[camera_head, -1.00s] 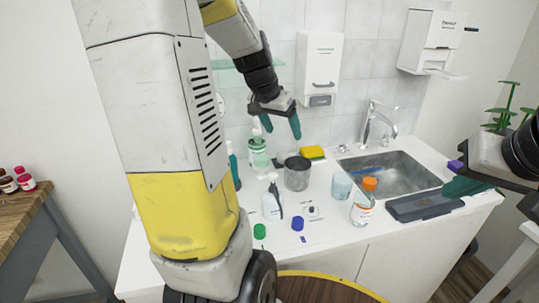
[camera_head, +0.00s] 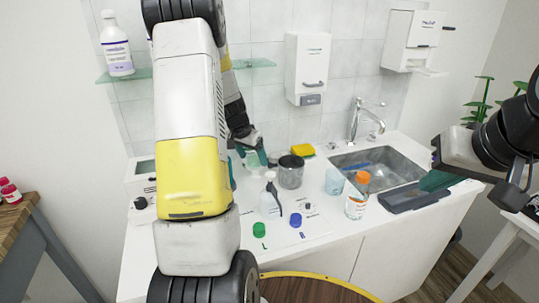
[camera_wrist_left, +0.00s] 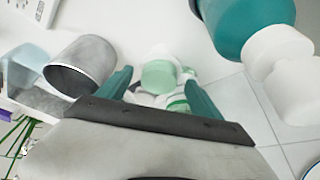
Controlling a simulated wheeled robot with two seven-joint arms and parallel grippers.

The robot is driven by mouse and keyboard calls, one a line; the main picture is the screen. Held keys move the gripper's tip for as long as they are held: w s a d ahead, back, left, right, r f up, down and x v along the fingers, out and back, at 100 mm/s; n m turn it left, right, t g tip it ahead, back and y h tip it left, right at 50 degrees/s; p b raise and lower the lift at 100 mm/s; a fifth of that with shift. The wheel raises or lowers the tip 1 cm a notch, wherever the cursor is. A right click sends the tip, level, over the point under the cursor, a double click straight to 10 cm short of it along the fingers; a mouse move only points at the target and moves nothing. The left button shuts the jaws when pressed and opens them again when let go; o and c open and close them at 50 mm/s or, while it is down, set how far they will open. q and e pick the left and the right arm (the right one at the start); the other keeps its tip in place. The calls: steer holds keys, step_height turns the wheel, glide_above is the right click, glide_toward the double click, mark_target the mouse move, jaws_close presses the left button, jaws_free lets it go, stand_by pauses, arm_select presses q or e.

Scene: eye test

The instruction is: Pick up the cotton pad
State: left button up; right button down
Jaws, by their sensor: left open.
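I cannot make out a cotton pad for certain in either view. My left gripper (camera_head: 257,158) is low over the back of the counter, behind the metal cup (camera_head: 291,171). In the left wrist view its fingers (camera_wrist_left: 158,95) are open, with a green-and-white container (camera_wrist_left: 159,76) showing between them. I cannot tell whether they touch it. The metal cup also shows in the left wrist view (camera_wrist_left: 82,66), left of the fingers.
A teal bottle (camera_wrist_left: 240,22) is close to the left gripper. A pump bottle (camera_head: 270,200), orange-capped bottle (camera_head: 356,202), pale blue cup (camera_head: 334,181) and yellow sponge (camera_head: 303,150) crowd the counter. The sink (camera_head: 378,168) is at right; tiled wall (camera_head: 270,110) behind.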

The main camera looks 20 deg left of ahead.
arm_select(q)
steer(key=shift+w+f, duration=0.1)
steer(key=shift+f, duration=0.2)
steer(key=shift+d, duration=0.1)
steer(key=c, duration=1.4)
steer(key=shift+r, duration=0.1)
steer(key=shift+r, duration=0.5)
steer(key=s+d+r, duration=0.2)
steer(key=s+r, duration=0.1)
steer(key=r, duration=1.1)
steer(key=shift+d, duration=0.2)
steer(key=shift+s, duration=0.1)
